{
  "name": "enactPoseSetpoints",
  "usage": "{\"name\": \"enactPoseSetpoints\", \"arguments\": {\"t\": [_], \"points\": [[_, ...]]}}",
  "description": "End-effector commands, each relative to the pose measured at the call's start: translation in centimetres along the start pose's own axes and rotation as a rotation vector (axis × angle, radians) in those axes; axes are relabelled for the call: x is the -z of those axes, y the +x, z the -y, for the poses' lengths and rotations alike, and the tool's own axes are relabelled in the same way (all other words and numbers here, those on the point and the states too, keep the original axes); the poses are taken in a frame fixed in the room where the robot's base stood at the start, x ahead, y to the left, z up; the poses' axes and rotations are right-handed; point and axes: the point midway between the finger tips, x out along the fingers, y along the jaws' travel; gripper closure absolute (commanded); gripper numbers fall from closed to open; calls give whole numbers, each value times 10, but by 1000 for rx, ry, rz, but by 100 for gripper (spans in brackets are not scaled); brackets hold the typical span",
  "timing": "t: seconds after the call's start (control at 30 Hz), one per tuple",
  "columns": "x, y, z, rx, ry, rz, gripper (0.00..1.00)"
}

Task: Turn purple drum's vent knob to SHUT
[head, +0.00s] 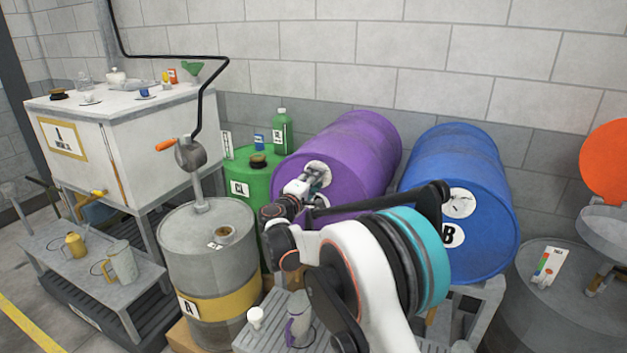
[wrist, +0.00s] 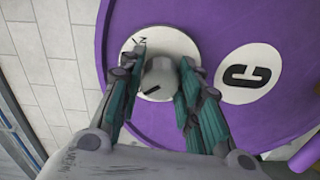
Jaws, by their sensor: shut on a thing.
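The purple drum (head: 355,150) lies on its side against the wall, its end face toward me; it fills much of the wrist view (wrist: 230,40). Its grey vent knob (wrist: 160,78) sits on a round white dial plate, with a dark pointer line toward the lower left of the knob in the wrist view. Part of a label shows at the plate's upper left; the SHUT mark is not readable. In the head view my gripper (head: 312,183) hides the knob.
A blue drum (head: 455,170) lies right of the purple one. A green drum (head: 248,180) with a bottle (head: 281,133) and a grey drum (head: 205,240) with a pump stand left.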

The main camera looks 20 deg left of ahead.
Motion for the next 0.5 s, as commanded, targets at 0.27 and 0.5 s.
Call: {"name": "enactPoseSetpoints", "arguments": {"t": [0.27,0.5], "points": [[1,-1,0,1,-109,-2,92],[1,-1,1,1,-139,-2,92]]}}
